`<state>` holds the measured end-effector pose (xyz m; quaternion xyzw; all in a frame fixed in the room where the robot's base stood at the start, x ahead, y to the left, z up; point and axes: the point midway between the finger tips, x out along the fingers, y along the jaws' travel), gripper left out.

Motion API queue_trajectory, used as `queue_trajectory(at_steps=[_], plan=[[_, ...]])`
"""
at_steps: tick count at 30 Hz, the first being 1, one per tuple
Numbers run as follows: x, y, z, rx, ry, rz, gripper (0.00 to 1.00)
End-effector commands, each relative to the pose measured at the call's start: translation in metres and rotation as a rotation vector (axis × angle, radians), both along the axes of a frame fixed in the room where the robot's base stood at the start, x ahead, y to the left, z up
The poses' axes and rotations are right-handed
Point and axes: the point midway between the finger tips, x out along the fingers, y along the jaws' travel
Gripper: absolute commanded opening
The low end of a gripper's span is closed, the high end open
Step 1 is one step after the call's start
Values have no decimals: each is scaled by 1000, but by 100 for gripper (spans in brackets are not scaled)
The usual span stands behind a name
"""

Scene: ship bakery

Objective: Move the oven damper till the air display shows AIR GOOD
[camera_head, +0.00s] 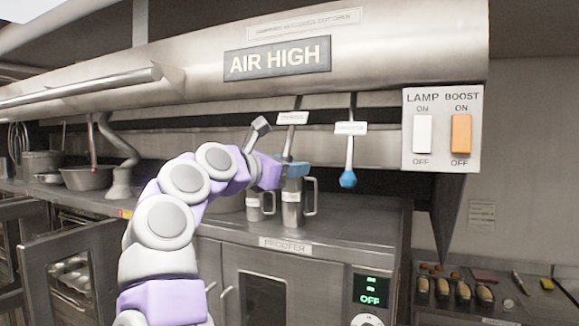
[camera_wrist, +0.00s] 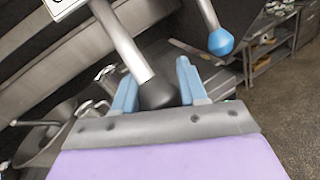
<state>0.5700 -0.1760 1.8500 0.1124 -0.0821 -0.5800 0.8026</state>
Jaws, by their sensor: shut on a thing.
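The air display (camera_head: 278,59) on the steel hood reads AIR HIGH. Two lever rods hang below the hood, each with a small white label too blurred to read surely. The left rod (camera_head: 290,140) runs down to my gripper (camera_head: 294,169). In the wrist view it is a grey rod (camera_wrist: 122,42) ending in a black knob (camera_wrist: 157,93). My gripper (camera_wrist: 158,88) is shut on this black knob, with its blue fingers on either side. The right lever has a blue knob (camera_head: 348,178); it hangs free and also shows in the wrist view (camera_wrist: 221,42).
A switch panel (camera_head: 441,130) with white LAMP and orange BOOST switches is on the right. Metal jugs (camera_head: 292,208) stand on the proofer top below my gripper. The proofer (camera_head: 285,246) has a display reading OFF. Pots (camera_head: 88,178) stand at left.

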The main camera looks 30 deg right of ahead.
Motion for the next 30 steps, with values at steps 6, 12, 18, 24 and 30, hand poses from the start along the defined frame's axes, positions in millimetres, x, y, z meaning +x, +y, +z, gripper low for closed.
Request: queue_trajectory(at_steps=[6, 12, 18, 24, 30], plan=[[2, 1, -1, -1, 2, 3, 4], [2, 1, -1, -1, 2, 3, 0], [13, -10, -11, -44, -29, 2, 0], [34, -38, -22, -142, -104, 0, 0], [45, -51, -25, -196, -147, 5, 0]])
